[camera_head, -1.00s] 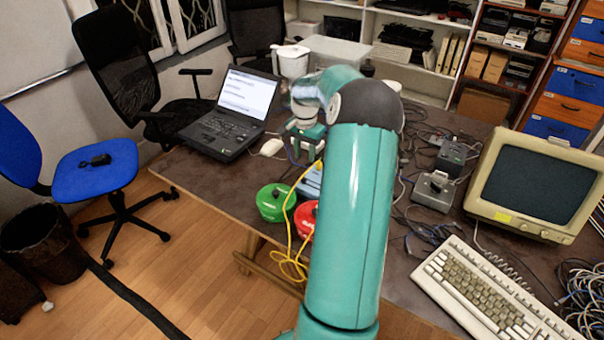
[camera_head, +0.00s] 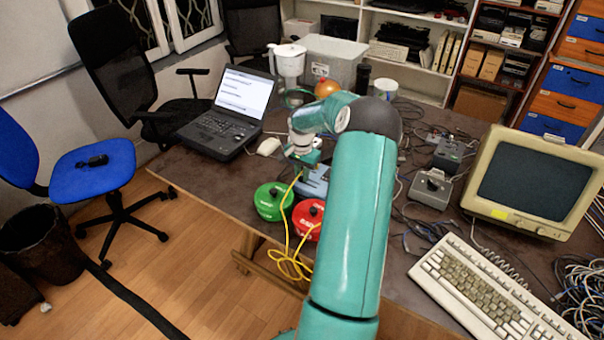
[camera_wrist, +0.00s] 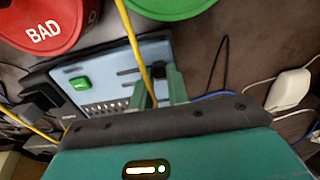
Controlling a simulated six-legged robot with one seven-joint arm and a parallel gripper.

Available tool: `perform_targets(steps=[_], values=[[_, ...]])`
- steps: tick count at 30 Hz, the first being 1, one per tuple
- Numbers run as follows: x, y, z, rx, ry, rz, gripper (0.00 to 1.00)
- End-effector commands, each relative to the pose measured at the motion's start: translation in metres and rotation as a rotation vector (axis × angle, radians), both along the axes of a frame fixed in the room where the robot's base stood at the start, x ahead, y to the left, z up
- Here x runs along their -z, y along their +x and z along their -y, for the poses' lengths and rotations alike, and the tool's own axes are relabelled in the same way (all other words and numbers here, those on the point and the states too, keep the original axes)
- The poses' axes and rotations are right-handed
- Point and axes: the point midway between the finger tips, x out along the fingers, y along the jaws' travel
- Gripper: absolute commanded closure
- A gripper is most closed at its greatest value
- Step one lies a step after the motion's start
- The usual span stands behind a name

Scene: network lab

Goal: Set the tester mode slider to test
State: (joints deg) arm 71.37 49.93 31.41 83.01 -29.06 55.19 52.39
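The tester (camera_head: 315,182) is a light-blue box on the table, partly hidden by my arm in the head view. In the wrist view the tester (camera_wrist: 100,68) shows a green switch (camera_wrist: 80,84) and a row of small ports or lights. My gripper (camera_head: 300,165) is close to the tester. In the wrist view my gripper's fingers (camera_wrist: 158,88) stand apart over its right end. A small dark piece shows between them; whether they grip it is unclear.
A green round container (camera_head: 272,202) and a red one (camera_head: 308,218), marked BAD in the wrist view, stand at the table's front edge. The yellow cable (camera_head: 290,265) hangs over that edge.

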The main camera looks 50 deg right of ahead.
Motion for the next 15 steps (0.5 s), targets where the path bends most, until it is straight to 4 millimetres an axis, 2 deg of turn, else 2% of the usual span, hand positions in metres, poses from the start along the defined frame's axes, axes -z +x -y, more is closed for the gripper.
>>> perform_targets(steps=[1, 2, 9, 15], values=[[0.000, 0.000, 0.000, 0.000, 0.000, 0.000, 0.94], [0.000, 0.000, 0.000, 0.000, 0.000, 0.000, 1.00], [0.000, -0.002, 0.000, 0.000, 0.000, -0.001, 1.00], [-0.001, -0.022, 0.002, 0.000, -0.001, -0.003, 1.00]])
